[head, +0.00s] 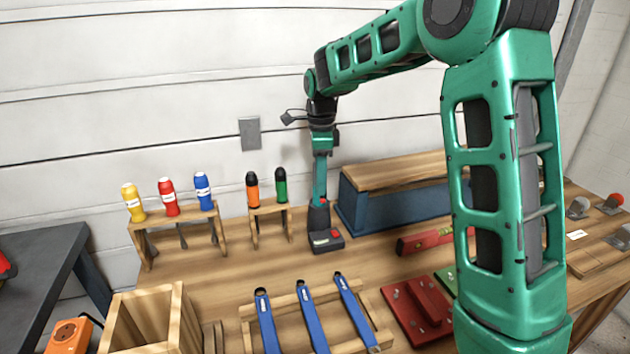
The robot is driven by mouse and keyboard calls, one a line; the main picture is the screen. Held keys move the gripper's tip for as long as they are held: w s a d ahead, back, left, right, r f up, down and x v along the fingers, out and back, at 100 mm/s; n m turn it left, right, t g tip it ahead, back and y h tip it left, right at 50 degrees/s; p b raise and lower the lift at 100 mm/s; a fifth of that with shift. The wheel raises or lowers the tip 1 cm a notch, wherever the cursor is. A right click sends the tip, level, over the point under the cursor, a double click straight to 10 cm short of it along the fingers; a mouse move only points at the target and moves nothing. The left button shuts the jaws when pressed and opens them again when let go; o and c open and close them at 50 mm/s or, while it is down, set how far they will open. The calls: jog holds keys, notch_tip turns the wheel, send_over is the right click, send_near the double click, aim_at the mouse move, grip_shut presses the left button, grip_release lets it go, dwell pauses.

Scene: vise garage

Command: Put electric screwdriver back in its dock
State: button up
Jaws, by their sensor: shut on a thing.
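My gripper (320,196) hangs pointing down at the middle of the workbench, with its green fingers shut on the top of the electric screwdriver (319,216). The screwdriver is dark with a little red near its top and looks upright. Its upper end is partly hidden by the fingers. Its lower end meets the dark dock (328,243), a low block with a red patch, standing on the bench near the wall. The screwdriver appears in or right against the dock; I cannot tell whether it is fully seated.
Two wooden racks hold yellow, red and blue-handled tools (169,197) and orange and green-handled tools (266,190) on the left. A blue box with a wooden top (400,205) stands close right.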

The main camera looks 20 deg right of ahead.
jog(key=shift+f, duration=0.25)
dwell(0.4)
jog(key=o, duration=1.1)
jog(key=shift+o, duration=0.6)
jog(key=shift+o, duration=1.3)
jog(key=shift+r, duration=3.5)
